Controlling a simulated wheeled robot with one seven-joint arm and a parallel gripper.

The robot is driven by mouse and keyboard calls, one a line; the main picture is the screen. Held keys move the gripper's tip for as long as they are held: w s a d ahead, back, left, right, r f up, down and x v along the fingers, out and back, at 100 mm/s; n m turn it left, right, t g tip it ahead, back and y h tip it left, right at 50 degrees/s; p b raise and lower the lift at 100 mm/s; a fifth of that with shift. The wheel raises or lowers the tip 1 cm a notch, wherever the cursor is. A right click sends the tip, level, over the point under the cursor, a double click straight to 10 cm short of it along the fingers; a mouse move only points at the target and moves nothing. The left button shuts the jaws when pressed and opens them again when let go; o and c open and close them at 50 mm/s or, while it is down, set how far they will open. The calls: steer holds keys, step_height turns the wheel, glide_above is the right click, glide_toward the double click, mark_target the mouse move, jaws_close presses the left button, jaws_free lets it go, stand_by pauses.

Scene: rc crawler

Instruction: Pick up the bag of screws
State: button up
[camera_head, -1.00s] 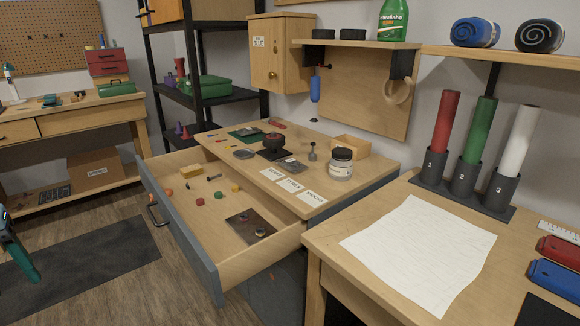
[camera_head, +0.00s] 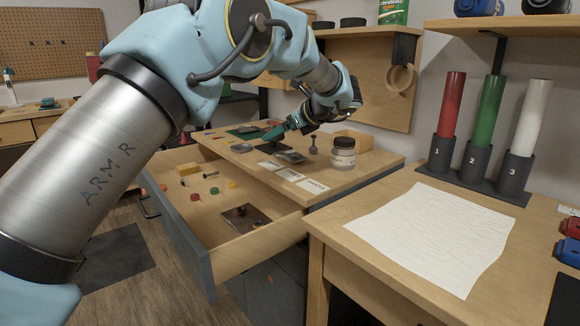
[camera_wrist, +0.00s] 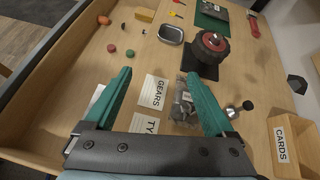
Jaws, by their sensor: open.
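The bag of screws appears to be the small clear bag with grey bits inside (camera_wrist: 183,107), lying on the worktop in the wrist view. It also shows in the head view (camera_head: 291,157), below the gripper. My gripper (camera_wrist: 157,74) has two green fingers spread wide apart, with nothing held between them. In the wrist view the right finger overlaps the bag's right edge, and the bag's lower end lies close to the gripper body. In the head view my gripper (camera_head: 276,132) is over the worktop, and the arm hides part of the scene behind it.
A black wheel (camera_wrist: 211,42) on a dark pad and a metal tin (camera_wrist: 171,34) lie beyond the bag. Label cards (camera_wrist: 153,92) lie left of it. A knobbed metal part (camera_wrist: 240,108) and the cards box (camera_wrist: 293,145) are right. An open drawer (camera_head: 235,254) juts out in front.

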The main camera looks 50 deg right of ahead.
steer(key=s+d+r+m+t+h, duration=0.1)
steer(key=s+d+m+t, duration=0.15)
steer(key=s+d, duration=0.4)
glide_toward(300, 156)
steer(key=w, duration=0.1)
steer(key=w+f+g, duration=0.1)
steer(key=w, duration=0.1)
steer(key=shift+w, duration=0.3)
steer(key=x, duration=0.7)
steer(key=shift+w+d, duration=0.1)
steer(key=shift+w, duration=0.05)
steer(key=shift+c, duration=0.2)
steer(key=shift+r, duration=0.1)
steer(key=c, duration=1)
